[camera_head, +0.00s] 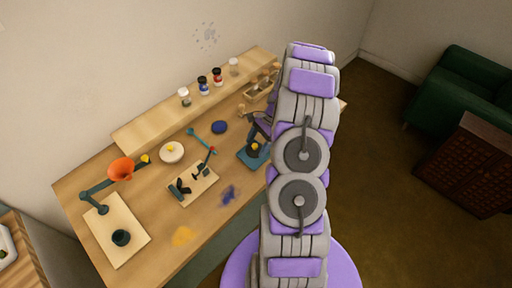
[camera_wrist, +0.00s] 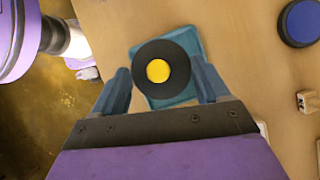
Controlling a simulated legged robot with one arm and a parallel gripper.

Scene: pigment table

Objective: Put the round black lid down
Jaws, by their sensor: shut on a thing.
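The round black lid (camera_wrist: 143,75) with a yellow knob shows in the wrist view between the fingers of my gripper (camera_wrist: 160,83). My gripper is shut on it. A teal square base (camera_wrist: 179,97) shows beneath the lid; whether the two touch is unclear. In the head view the teal base (camera_head: 246,158) stands near the table's right side, with the yellow knob just above it. My arm hides most of the gripper there.
The wooden table (camera_head: 160,228) carries a blue round piece (camera_head: 219,127), a pale disc with a yellow knob (camera_head: 172,152), a board with small tools (camera_head: 194,190) and an orange funnel (camera_head: 121,168) on a stand. Several jars line the back shelf (camera_head: 150,128). Blue and yellow powder patches lie in front.

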